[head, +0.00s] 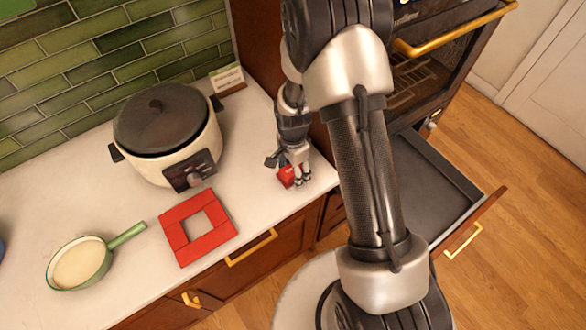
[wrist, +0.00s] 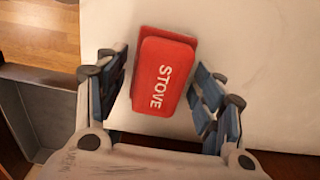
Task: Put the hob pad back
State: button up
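A red pad marked "STOVE" (wrist: 162,72), which I take to be the hob pad, lies on the white worktop. In the head view it is a small red block (head: 286,176) near the worktop's right end, partly hidden by my gripper (head: 297,172). In the wrist view the fingers of my gripper (wrist: 160,86) are apart, one on each side of the pad. A gap shows on both sides, so the gripper is open and not holding it. A red square frame (head: 179,239) lies flat on the worktop to the left; its middle is empty.
A slow cooker (head: 165,135) with a dark lid stands left of my gripper. A green-handled pan (head: 80,263) is at the far left. A small card (head: 227,78) stands by the wall.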

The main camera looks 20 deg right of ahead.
jog(key=shift+o, duration=0.4)
jog(key=s+r+n+t+p, duration=0.1)
jog(key=s+r+n, duration=0.2)
jog(key=r, duration=1.1)
jog(key=s+r+n+t+p, duration=0.1)
jog(key=s+r+n, duration=0.25)
jog(key=r, duration=1.05)
jog(key=s+r+n+t, duration=0.1)
jog(key=s+r+n, duration=0.3)
jog(key=s, duration=0.3)
jog(key=s+r+n+t, duration=0.1)
jog(key=s+r+n, duration=0.2)
jog(key=s, duration=0.5)
jog(key=shift+r+n+t, duration=0.3)
jog(key=shift+r+n, duration=0.1)
jog(key=shift+n, duration=0.05)
